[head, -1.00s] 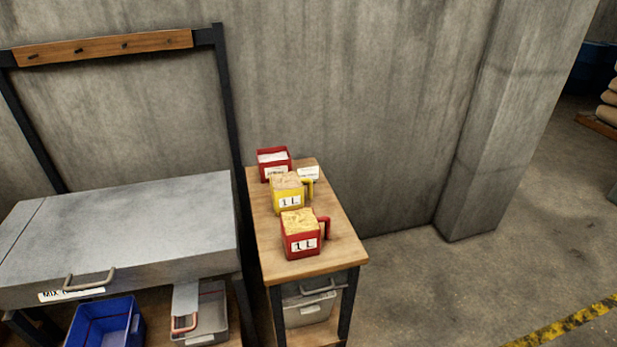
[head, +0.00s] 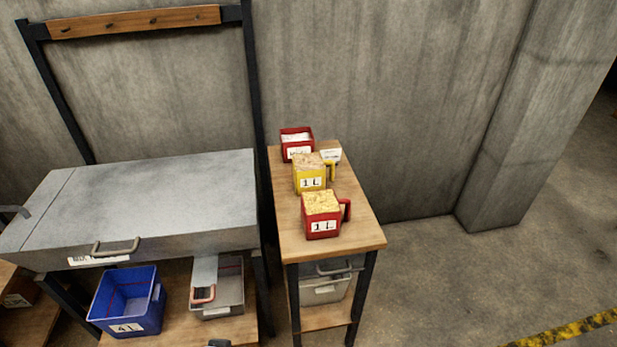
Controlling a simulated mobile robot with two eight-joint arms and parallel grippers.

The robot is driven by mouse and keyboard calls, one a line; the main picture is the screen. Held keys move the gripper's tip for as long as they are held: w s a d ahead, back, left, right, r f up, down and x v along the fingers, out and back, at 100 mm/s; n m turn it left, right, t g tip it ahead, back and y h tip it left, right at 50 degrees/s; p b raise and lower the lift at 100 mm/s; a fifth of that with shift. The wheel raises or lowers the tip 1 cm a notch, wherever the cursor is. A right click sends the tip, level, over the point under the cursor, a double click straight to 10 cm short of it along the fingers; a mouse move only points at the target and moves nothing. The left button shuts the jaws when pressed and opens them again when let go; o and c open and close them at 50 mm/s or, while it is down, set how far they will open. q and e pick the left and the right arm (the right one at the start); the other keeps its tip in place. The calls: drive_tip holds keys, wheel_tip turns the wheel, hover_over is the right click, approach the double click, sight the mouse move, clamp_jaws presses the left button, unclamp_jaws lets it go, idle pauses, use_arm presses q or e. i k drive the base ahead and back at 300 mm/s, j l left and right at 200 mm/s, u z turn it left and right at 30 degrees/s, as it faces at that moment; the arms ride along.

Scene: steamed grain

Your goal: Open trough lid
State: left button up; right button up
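The mixing trough is a wide grey metal box on a dark-framed bench at the left of the head view. Its flat lid (head: 160,195) lies shut over the top, so the inside is hidden. A bent metal handle (head: 115,248) sits at the lid's front edge, above a partly covered white label (head: 92,260). Neither of my grippers can be made out in the view. A small dark shape (head: 220,343) shows at the bottom edge; I cannot tell what it is.
A blue bin (head: 128,300) and a grey bin (head: 232,290) with a scoop stand on the shelf below. The side table (head: 350,237) at right holds red and yellow measuring jugs filled with grain. A peg rail (head: 135,20) rises behind the trough. Open floor lies right.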

sight(136, 201)
drive_tip(key=u, duration=1.3)
drive_tip(key=i+j+u, duration=0.2)
drive_tip(key=i, duration=0.2)
drive_tip(key=i+u, duration=0.2)
drive_tip(key=i, duration=0.25)
